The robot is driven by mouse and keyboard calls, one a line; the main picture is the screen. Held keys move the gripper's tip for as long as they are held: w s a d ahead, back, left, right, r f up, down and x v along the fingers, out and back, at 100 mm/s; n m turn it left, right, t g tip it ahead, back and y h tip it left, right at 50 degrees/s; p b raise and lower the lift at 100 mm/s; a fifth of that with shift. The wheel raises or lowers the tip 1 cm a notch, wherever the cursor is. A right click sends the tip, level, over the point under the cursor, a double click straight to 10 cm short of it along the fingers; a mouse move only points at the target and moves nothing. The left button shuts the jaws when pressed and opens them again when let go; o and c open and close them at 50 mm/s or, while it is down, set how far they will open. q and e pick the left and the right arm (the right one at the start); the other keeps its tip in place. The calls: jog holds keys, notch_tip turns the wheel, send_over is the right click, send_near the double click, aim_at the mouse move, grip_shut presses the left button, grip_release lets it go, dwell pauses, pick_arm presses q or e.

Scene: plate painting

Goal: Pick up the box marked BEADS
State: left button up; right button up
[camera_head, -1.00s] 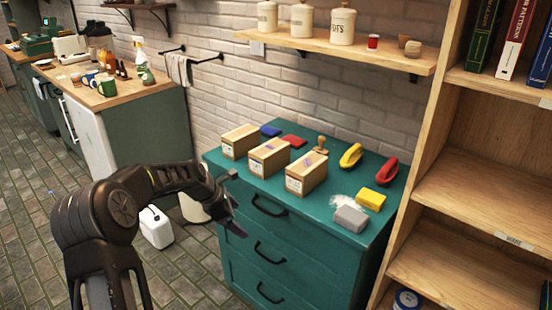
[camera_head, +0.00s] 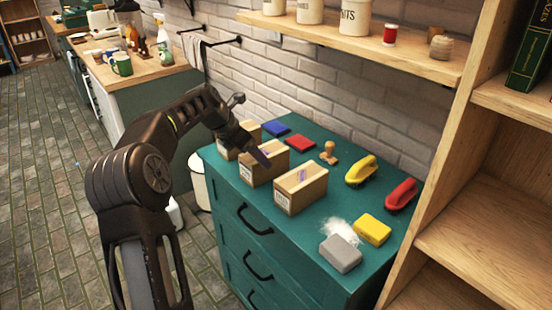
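Three cardboard boxes stand in a row on the teal cabinet (camera_head: 205,153): a left box (camera_head: 226,154), a middle box (camera_head: 247,175) and a right box (camera_head: 301,188). Each has a pale label on its front, too small to read, so I cannot tell which is marked BEADS. My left gripper (camera_head: 262,157) is over the left and middle boxes, its tip in front of the middle box's top. It partly hides the left box. Whether its fingers are open, or touch a box, I cannot tell. My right gripper is not in view.
Also on the cabinet are blue (camera_head: 276,128) and red (camera_head: 299,142) pads, a wooden stamp (camera_head: 328,152), yellow (camera_head: 361,169) and red (camera_head: 401,194) brushes, a yellow block (camera_head: 372,229) and a grey block (camera_head: 340,253) by white powder. A wooden shelf unit (camera_head: 470,240) stands at right.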

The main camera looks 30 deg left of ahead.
pick_arm(q)
jog(key=shift+w, duration=0.15)
jog(key=shift+x, duration=1.2)
jog(key=shift+p+x, duration=0.7)
jog(key=shift+x, duration=1.95)
jog(key=shift+a+f, duration=0.1)
jog(key=shift+c, duration=0.4)
grip_shut()
